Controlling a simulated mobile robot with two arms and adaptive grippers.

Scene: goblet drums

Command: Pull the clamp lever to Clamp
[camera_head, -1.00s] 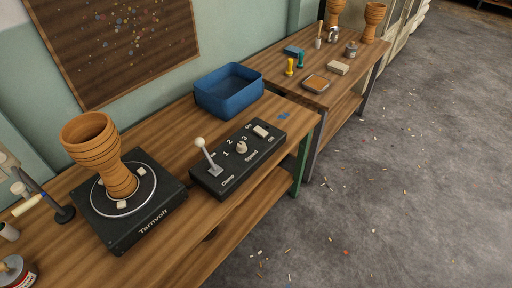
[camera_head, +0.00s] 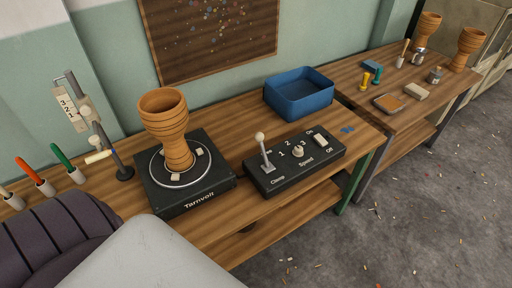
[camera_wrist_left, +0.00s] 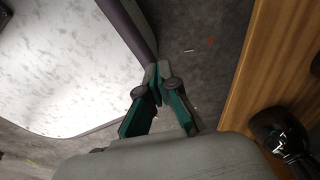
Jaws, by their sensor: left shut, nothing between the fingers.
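The clamp lever (camera_head: 265,149) is a metal stick with a white ball knob on the left end of a black control box (camera_head: 318,168). It leans toward the back, away from the "Clamp" label on the box's front side. A label behind the lever is partly hidden. A wooden goblet drum (camera_head: 168,128) stands on the black turntable "Tarnvolt" (camera_head: 186,201), left of the box. My left gripper (camera_wrist_left: 158,74) shows only in the left wrist view, shut and empty above the floor beside a wooden edge, away from the lever. My right gripper is not in view.
A blue bin (camera_head: 299,94) stands behind the control box on the bench. A black stand (camera_head: 121,165) and several colored-handled tools are to the left. A second bench (camera_head: 410,115) at the right holds drums and small items. The floor in front is open.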

